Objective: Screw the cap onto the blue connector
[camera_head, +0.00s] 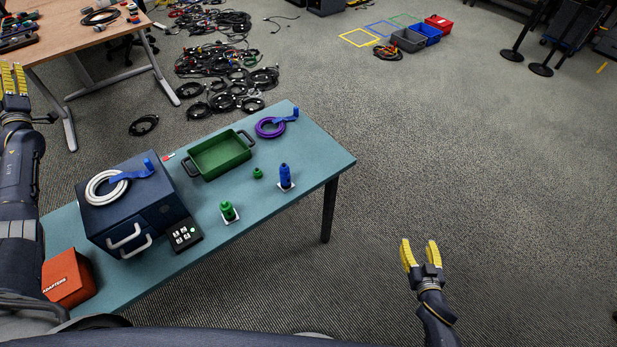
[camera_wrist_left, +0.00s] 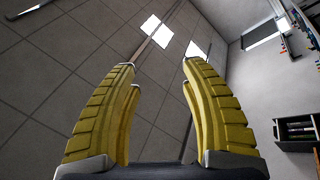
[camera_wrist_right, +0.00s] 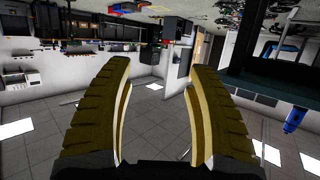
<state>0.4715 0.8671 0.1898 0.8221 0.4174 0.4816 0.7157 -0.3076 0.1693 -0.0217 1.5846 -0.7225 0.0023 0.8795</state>
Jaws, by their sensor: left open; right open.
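The blue connector (camera_head: 285,176) stands upright on a small white plate near the table's right end. Its top is narrower; I cannot tell whether that is a separate cap. A small green piece (camera_head: 257,172), cap-like, sits on the table to its left. A green connector (camera_head: 228,211) stands on another white plate nearer me. My right gripper (camera_head: 419,246) is open and empty, off the table to the right; its parted fingers fill the right wrist view (camera_wrist_right: 160,68). My left gripper (camera_head: 12,68) is open and empty, raised at the far left, and also shows in the left wrist view (camera_wrist_left: 158,66).
The teal table (camera_head: 262,215) also holds a green tray (camera_head: 190,168), a purple cable coil (camera_head: 262,134), a dark drawer box (camera_head: 104,220) with a white coil (camera_head: 93,195), a switch panel (camera_head: 182,254) and an orange box (camera_head: 64,290). The floor right of the table is clear.

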